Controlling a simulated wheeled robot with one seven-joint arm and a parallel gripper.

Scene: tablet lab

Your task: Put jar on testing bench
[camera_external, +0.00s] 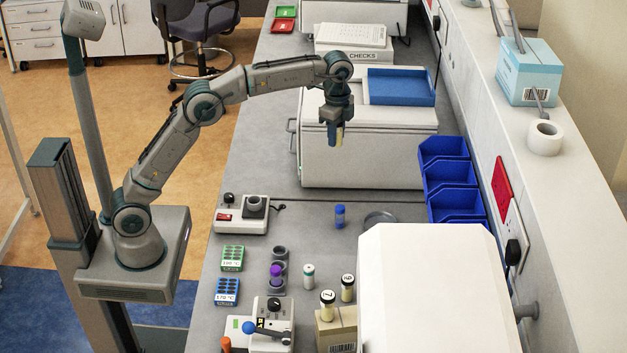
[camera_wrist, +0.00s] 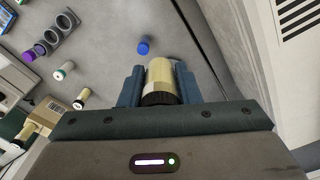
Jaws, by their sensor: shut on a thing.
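The jar in my gripper (camera_external: 338,122) is cream with a black cap, and its pale body (camera_external: 340,136) points down. In the wrist view, my gripper (camera_wrist: 158,70) has one finger on each side of the jar (camera_wrist: 160,72). The jar is held in the air, in the picture in front of a large white machine. The grey bench worktop (camera_external: 325,264) runs below and away. I cannot tell which part of it is named the testing bench.
Two cream jars (camera_external: 327,305) stand at a beige box (camera_external: 336,332). Blue bins (camera_external: 455,205) line the right.

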